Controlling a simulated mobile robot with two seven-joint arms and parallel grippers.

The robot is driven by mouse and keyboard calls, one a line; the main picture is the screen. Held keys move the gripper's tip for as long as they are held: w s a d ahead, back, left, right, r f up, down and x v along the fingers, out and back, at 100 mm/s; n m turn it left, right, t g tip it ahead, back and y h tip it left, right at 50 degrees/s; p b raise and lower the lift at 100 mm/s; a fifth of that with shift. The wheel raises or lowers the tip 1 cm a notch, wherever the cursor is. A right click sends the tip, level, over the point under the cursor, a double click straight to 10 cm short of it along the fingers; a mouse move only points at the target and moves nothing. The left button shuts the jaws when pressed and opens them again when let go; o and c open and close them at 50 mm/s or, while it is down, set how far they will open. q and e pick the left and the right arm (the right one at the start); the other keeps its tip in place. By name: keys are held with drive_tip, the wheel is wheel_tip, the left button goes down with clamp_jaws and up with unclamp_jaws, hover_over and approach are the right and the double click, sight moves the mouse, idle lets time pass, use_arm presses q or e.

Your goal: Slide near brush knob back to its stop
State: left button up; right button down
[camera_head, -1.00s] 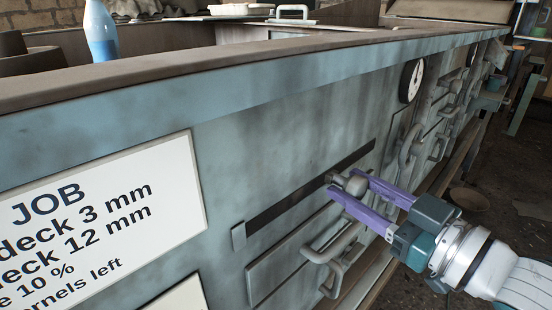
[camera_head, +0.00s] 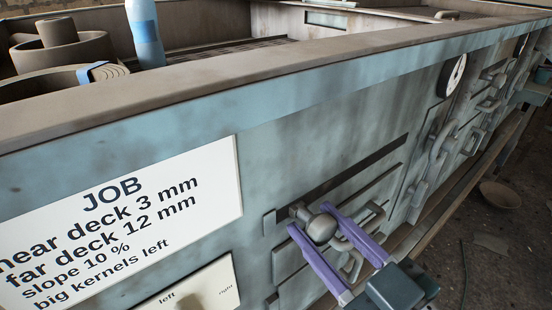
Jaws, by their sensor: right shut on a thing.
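The near brush knob (camera_head: 321,229) is a grey-brown rounded knob on a short stem, standing out from a dark horizontal slot (camera_head: 352,172) in the blue-grey machine side. Its stem is close to the slot's left end, where a small pale block (camera_head: 269,222) sits; a small gap seems to show between them, but I cannot tell exactly. My right gripper (camera_head: 308,219) has its two purple fingers on either side of the knob and is shut on it. My left gripper is not in view.
A JOB sign (camera_head: 120,235) is on the panel to the left. Handles (camera_head: 436,160) and a round dial (camera_head: 452,76) are to the right. A blue-white bottle (camera_head: 145,35) and brown round containers (camera_head: 62,47) stand behind the top rail (camera_head: 230,75). A bowl (camera_head: 500,194) is at lower right.

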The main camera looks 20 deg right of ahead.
drive_tip(key=c, duration=0.7)
unclamp_jaws()
drive_tip(key=shift+s+a, duration=0.1)
drive_tip(key=shift+a, duration=0.1)
drive_tip(key=o, duration=0.3)
drive_tip(key=v, duration=1)
